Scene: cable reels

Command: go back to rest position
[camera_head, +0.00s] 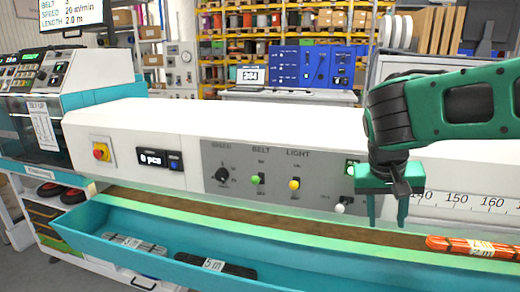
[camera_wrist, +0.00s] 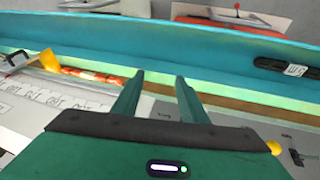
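My gripper (camera_head: 388,208) hangs from the green and black arm at the right, in front of the right end of the grey control panel (camera_head: 270,178). Its fingers point down over the belt (camera_head: 230,218). In the wrist view my gripper (camera_wrist: 160,82) shows two green fingers spread apart with nothing between them. An orange cable bundle (camera_head: 480,247) lies on the belt to the right of the gripper, apart from it. The orange bundle (camera_wrist: 95,75) also shows left of the fingers in the wrist view.
A teal trough (camera_head: 100,215) runs along the front, with a grey bundle (camera_head: 135,243) and a black bundle (camera_head: 215,265) labelled 5 m in it. The panel has a knob (camera_head: 222,174), a green switch (camera_head: 255,180) and a yellow switch (camera_head: 294,184). A ruler strip (camera_head: 470,200) lies at the right.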

